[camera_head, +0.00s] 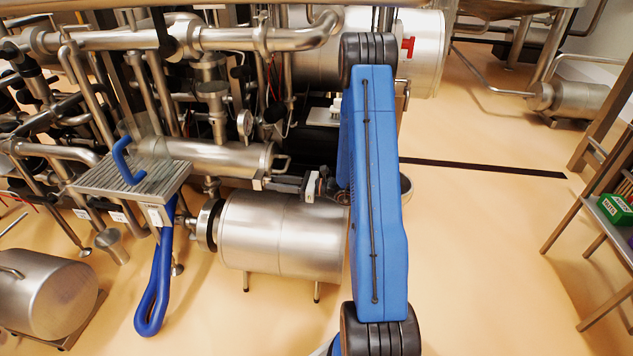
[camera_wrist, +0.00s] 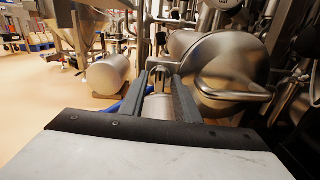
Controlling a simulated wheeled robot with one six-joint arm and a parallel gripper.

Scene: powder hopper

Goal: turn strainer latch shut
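The strainer, a horizontal steel cylinder (camera_head: 205,157), lies left of my arm in the head view. It fills the upper right of the wrist view (camera_wrist: 215,60), with a bent bar handle (camera_wrist: 232,93) on its round end. My gripper (camera_head: 262,183) is just below that end, pointing left in the head view. In the wrist view its two fingers (camera_wrist: 161,78) stand apart, left of the bar handle. A small steel piece (camera_wrist: 160,65) shows between or beyond the fingertips; I cannot tell whether it is the latch or whether they touch it.
A steel drum (camera_head: 280,235) stands below my gripper. A ribbed platform (camera_head: 100,183) with a blue hanging loop (camera_head: 153,300) is to the left. Pipes crowd the upper left. A rack with a green box (camera_head: 615,209) stands at the right edge.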

